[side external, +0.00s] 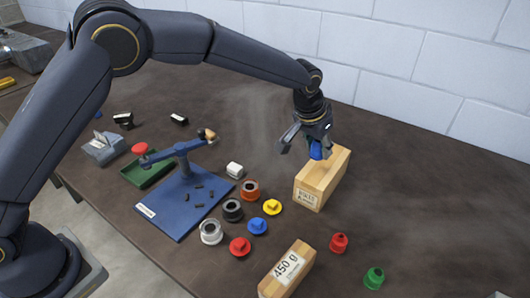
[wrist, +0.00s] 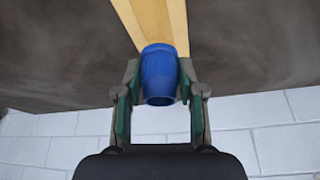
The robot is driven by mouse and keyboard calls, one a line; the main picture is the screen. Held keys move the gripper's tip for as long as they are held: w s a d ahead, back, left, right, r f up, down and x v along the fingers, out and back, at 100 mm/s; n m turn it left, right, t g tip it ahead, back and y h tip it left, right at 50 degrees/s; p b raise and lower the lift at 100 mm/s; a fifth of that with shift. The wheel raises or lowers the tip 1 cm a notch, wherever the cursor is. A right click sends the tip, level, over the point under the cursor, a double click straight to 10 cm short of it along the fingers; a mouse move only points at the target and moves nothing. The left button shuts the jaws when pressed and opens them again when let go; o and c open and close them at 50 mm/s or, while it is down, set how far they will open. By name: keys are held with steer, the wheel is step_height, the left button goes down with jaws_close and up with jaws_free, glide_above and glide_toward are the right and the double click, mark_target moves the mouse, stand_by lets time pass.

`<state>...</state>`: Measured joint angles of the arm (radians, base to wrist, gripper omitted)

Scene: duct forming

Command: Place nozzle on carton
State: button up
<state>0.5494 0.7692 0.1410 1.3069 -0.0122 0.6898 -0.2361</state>
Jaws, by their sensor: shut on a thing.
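The blue nozzle (wrist: 159,76) is a short, rounded cylinder between the two fingers of my gripper (wrist: 160,95) in the wrist view. In the side external view the nozzle (side external: 317,150) is at the fingertips of my gripper (side external: 306,143), at the upper end of a light wooden carton (side external: 312,182). The carton has a white label on its front end, and its top also shows behind the nozzle in the wrist view (wrist: 150,20). I cannot tell whether the nozzle touches the carton's top. My gripper is shut on the nozzle.
A second wooden block (side external: 287,270) marked 450 g stands at the front. Red (side external: 338,243) and green (side external: 374,278) pieces stand to its right. Several coloured rings and caps lie left of the carton, beside a blue stand (side external: 183,203). The table's right side is mostly clear; a white wall (side external: 440,75) runs behind.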

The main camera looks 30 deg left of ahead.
mark_target(323, 167)
steer(key=w+f, duration=0.1)
steer(key=w+d+f, duration=0.1)
steer(key=f, duration=0.1)
steer(key=shift+w, duration=0.15)
steer(key=shift+f, duration=1.4)
steer(key=shift+f, duration=0.2)
steer(key=o, duration=0.9)
steer(key=shift+o, duration=0.2)
